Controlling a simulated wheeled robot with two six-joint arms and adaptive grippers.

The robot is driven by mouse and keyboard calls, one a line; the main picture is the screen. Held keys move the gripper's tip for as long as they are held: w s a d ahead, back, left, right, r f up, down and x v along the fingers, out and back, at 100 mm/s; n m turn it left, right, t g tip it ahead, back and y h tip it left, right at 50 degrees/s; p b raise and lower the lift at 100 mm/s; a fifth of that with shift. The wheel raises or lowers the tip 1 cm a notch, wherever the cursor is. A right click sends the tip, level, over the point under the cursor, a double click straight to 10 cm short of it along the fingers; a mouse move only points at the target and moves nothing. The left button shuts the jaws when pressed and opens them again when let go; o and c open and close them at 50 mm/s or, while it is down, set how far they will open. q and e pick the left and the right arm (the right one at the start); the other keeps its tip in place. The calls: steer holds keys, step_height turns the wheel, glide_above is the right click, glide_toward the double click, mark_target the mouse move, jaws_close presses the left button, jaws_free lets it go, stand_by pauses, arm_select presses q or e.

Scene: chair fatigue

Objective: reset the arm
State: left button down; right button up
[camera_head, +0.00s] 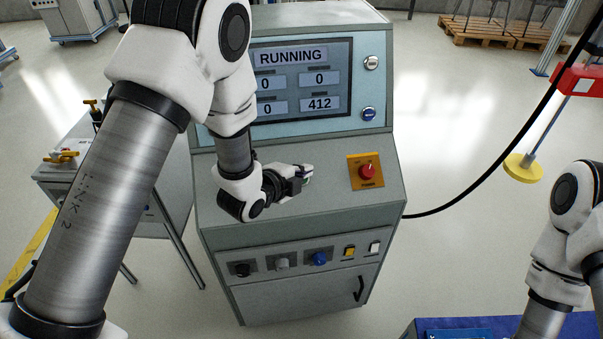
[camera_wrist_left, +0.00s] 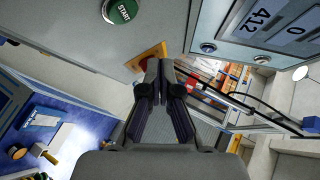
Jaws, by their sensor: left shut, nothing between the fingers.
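My left arm reaches in from the left over the grey control console (camera_head: 300,226). Its gripper (camera_head: 308,174) is shut and empty, just above the console's sloped panel, left of the red knob (camera_head: 367,171) on its yellow plate. In the left wrist view the closed fingers (camera_wrist_left: 159,68) meet, with the orange-yellow plate (camera_wrist_left: 147,57) partly behind them. A green START button (camera_wrist_left: 123,11) shows at the top there; in the head view the gripper mostly hides it. The screen (camera_head: 290,56) reads RUNNING, with 412 at lower right. My right arm enters at right; its gripper is out of frame.
Lower console controls include a blue knob (camera_head: 320,258) and a yellow button (camera_head: 349,252). A side table (camera_head: 60,172) stands at left. A black cable (camera_head: 470,201) hangs at right near a red object (camera_head: 580,80). A blue surface (camera_head: 470,325) lies at lower right.

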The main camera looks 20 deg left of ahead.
stand_by(0.7)
arm_select(q)
steer(key=s+a+f+n+g, duration=0.1)
steer(key=s+f+n, duration=0.1)
steer(key=f, duration=0.1)
steer(key=s+a+f+n+g+y, duration=0.1)
steer(key=s+f+n, duration=0.1)
steer(key=s+f, duration=0.1)
steer(key=s+a+f+n+g, duration=0.1)
steer(key=s+f+n, duration=0.1)
steer(key=f, duration=0.3)
steer(key=shift+s+y, duration=0.4)
steer(key=shift+s, duration=0.15)
steer(key=s+a+f+n+g, duration=0.1)
steer(key=s+f+n+g, duration=0.2)
steer(key=s, duration=0.5)
steer(key=s+a+f+n+g+y, duration=0.1)
steer(key=s+a+f+n+g, duration=0.1)
steer(key=s+f+n, duration=0.3)
steer(key=s+a+f+n+g, duration=0.1)
steer(key=s+f+n+g, duration=0.3)
steer(key=s, duration=0.8)
steer(key=shift+s+a+f+n+g+y, duration=0.2)
steer(key=shift+s+a+n+g+y, duration=0.15)
steer(key=shift+n, duration=0.45)
